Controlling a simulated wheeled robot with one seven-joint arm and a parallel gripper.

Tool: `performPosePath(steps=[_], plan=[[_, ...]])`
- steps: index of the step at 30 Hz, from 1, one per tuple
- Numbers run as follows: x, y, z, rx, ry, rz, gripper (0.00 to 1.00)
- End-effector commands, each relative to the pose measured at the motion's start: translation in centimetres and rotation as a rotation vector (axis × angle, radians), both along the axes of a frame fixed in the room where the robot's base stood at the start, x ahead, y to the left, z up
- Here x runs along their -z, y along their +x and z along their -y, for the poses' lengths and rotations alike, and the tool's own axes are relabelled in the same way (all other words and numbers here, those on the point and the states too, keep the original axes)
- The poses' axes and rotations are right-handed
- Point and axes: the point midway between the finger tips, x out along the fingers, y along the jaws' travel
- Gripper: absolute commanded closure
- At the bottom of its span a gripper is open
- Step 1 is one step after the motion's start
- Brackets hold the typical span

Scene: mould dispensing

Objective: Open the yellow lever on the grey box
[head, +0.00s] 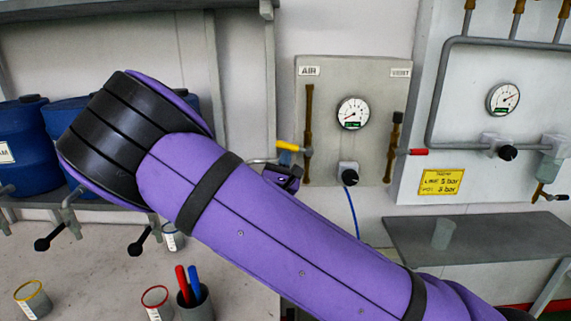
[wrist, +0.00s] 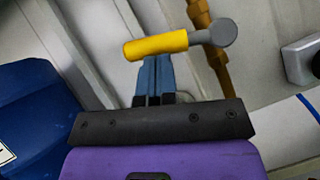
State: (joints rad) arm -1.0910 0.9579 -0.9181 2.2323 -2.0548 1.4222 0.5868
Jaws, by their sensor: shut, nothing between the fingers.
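The yellow lever (head: 288,146) sticks out to the left from a brass pipe under the AIR label, on the grey box (head: 378,160) on the wall. In the wrist view the yellow lever (wrist: 157,45) lies roughly level, joined by a grey arm to a round pivot on the brass pipe. My gripper (wrist: 153,63) is shut and empty, its blue-grey fingertips just under the yellow sleeve. They overlap its lower edge in the picture; I cannot tell whether they touch. In the head view my arm hides most of the gripper.
A gauge (head: 353,113), a black knob (head: 348,172) and a red lever (head: 411,152) on the VENT side are on the box. Blue drums (head: 22,150) stand at the left. Cups (head: 32,299) stand on the bench below. A shelf (head: 470,235) juts out at the right.

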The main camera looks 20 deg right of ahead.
Motion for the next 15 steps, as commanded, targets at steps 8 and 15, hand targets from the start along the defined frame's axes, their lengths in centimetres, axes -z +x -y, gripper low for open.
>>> performPosePath(steps=[8,15], plan=[[-2.0,0.1,0.0,0.0,0.258,0.085,1.0],[-3.5,0.0,0.4,0.002,0.474,0.156,1.0]])
